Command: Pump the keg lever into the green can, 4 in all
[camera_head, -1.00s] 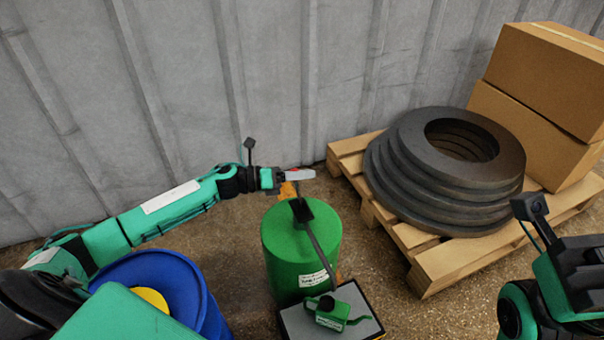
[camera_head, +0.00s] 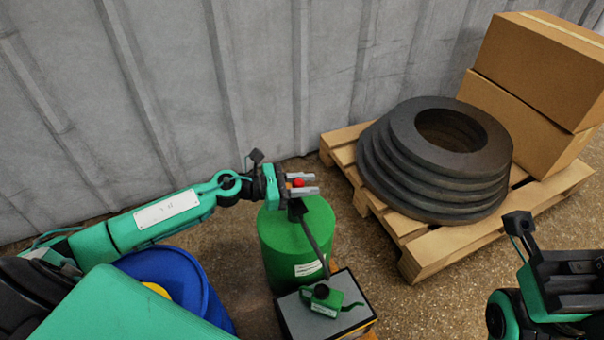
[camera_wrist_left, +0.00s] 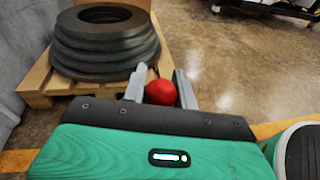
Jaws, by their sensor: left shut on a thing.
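The green keg (camera_head: 290,255) stands upright on the floor, with a dark pump head on its top. A dark spout (camera_head: 315,241) slopes from it toward the green can (camera_head: 326,302). The can is small, with a thin spout, and rests on a grey-topped stand (camera_head: 292,318). My left gripper (camera_head: 301,183) is shut on the red lever knob (camera_head: 299,183), just above the keg top. The knob also shows between the fingers in the left wrist view (camera_wrist_left: 160,92). The rest of the lever is mostly hidden. My right gripper (camera_head: 572,285) is empty-looking at the right edge; its fingers are unclear.
A blue drum (camera_head: 180,275) stands left of the keg, partly under my left arm. A wooden pallet (camera_head: 425,258) at the right bears stacked dark rings (camera_head: 400,185) and cardboard boxes (camera_head: 530,70). A grey corrugated wall (camera_head: 180,100) closes the back.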

